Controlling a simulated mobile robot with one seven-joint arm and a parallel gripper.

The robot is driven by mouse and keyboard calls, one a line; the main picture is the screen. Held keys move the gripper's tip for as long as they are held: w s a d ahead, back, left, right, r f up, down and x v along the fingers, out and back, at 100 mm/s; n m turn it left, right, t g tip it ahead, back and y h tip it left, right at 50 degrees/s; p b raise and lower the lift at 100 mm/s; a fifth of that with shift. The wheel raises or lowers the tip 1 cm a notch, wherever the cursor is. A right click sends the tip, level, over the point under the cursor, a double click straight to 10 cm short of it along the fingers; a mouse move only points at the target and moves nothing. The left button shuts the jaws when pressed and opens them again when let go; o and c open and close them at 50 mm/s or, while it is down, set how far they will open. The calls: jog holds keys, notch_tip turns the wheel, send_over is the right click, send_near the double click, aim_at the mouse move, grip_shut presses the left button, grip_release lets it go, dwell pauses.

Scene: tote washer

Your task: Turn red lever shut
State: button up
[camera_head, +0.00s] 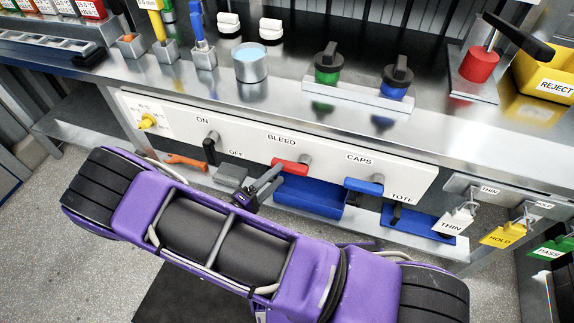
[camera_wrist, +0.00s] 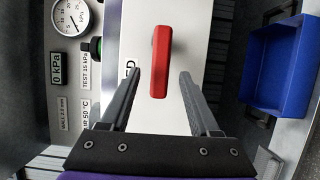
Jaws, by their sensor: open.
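The red lever (camera_head: 289,166) is on the white panel under the BLEED label, its handle lying about level and reaching left from a grey pivot. In the wrist view, the red lever (camera_wrist: 160,62) stands upright in the picture, its lower end between the two fingertips. My gripper (camera_head: 281,175) is open and empty, just below and in front of the lever in the head view. The fingers of my gripper (camera_wrist: 160,74) show on both sides of the lever in the wrist view, apart from it. How far the tips are from the panel is unclear.
A black lever (camera_head: 210,149) at ON/OFF is to the left; a blue lever (camera_head: 364,186) under CAPS is to the right. A blue bin (camera_head: 310,196) sits below the panel. A gauge (camera_wrist: 71,17) and a 0 kPa display (camera_wrist: 57,67) show in the wrist view.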

aim_at(284, 169)
jog(key=x, duration=0.5)
grip_shut()
dwell(1.4)
